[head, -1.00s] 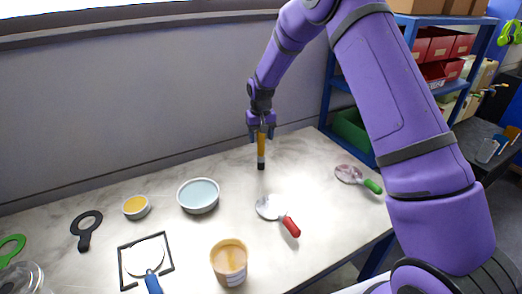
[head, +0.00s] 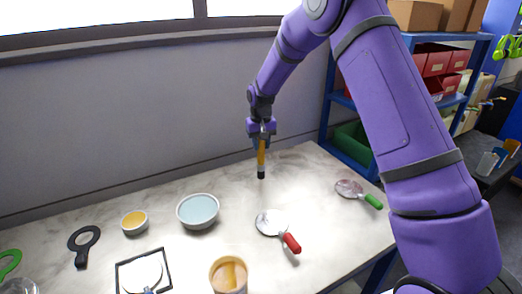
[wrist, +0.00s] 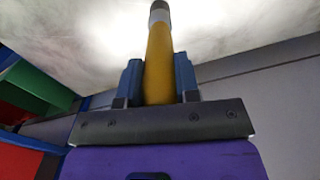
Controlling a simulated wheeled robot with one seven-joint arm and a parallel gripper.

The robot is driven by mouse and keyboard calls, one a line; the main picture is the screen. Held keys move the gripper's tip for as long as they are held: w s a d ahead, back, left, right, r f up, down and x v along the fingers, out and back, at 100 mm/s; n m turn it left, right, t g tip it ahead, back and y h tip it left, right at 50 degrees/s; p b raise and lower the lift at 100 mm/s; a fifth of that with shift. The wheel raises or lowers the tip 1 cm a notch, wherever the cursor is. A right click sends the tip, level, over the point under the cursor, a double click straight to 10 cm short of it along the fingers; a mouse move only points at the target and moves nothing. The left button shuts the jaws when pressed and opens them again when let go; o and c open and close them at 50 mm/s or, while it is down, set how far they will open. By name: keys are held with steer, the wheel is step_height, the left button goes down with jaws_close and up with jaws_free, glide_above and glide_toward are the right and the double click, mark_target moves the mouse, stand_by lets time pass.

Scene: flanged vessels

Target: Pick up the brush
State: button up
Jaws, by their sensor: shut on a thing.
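The brush (head: 261,158) has a yellow handle and a dark lower end, and it hangs upright below my gripper (head: 261,141). In the wrist view the yellow brush (wrist: 159,65) stands between the two blue fingers of my gripper (wrist: 159,85), which are shut on it. Its far end is grey and dark against the pale table. In the head view the dark end is over the back part of the table; I cannot tell exactly how high it hangs.
On the marble table (head: 330,215) are a pale blue bowl (head: 198,210), a yellow-filled cup (head: 134,221), a tan tub (head: 228,277), a red-handled tool (head: 290,242), a green-handled tool (head: 372,201) and a black ring tool (head: 82,246). A blue shelf (head: 326,105) stands behind right.

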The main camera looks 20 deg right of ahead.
steer(key=s+a+r, duration=0.1)
steer(key=s+a, duration=0.2)
steer(key=s, duration=0.4)
steer(key=s+a+r, duration=0.1)
steer(key=s+a, duration=0.3)
steer(key=s, duration=0.3)
steer(key=shift+s, duration=0.25)
stand_by(0.4)
stand_by(0.9)
